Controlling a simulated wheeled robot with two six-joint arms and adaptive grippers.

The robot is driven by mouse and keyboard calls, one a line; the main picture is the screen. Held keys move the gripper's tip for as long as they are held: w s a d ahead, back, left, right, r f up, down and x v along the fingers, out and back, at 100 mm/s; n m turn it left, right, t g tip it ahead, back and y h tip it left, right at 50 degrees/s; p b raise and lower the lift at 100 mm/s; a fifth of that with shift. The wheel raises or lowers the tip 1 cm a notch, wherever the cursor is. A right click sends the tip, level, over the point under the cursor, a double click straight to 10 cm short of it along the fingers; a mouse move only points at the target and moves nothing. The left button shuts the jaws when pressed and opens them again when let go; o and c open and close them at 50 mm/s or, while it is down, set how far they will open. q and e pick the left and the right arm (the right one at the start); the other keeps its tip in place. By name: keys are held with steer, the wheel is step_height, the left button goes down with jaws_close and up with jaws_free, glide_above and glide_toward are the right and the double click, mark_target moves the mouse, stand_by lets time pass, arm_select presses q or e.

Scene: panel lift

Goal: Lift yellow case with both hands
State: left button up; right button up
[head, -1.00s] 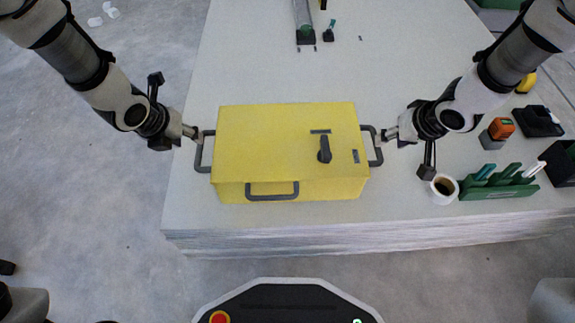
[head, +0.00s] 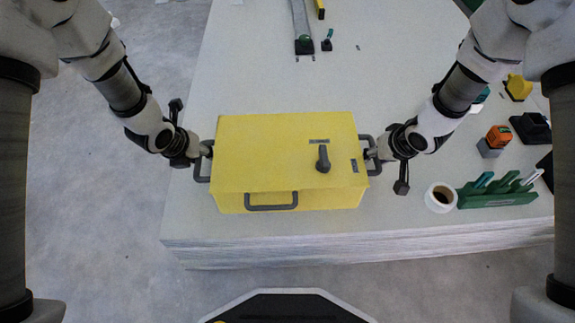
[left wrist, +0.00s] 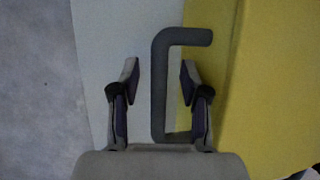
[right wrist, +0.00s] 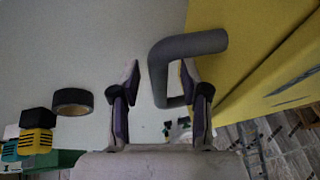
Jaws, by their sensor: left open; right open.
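The yellow case (head: 270,150) sits on the stack of pale panels, with a dark latch on top and a grey front handle. My left gripper (head: 205,150) is at its left side handle (head: 197,172). In the left wrist view my left gripper (left wrist: 159,75) is open, with the handle bar (left wrist: 159,95) between its fingers. My right gripper (head: 371,153) is at the right side handle (head: 377,167). In the right wrist view my right gripper (right wrist: 160,75) is open, with the handle bar (right wrist: 158,80) between its fingertips. Neither gripper is closed on its handle.
The panel stack's front edge (head: 350,248) lies before the case.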

arm_select(q)
jaws_close()
arm_select(e)
jaws_close()
arm_select(q)
steer(key=shift+r, duration=0.15)
arm_select(e)
steer(key=shift+r, duration=0.15)
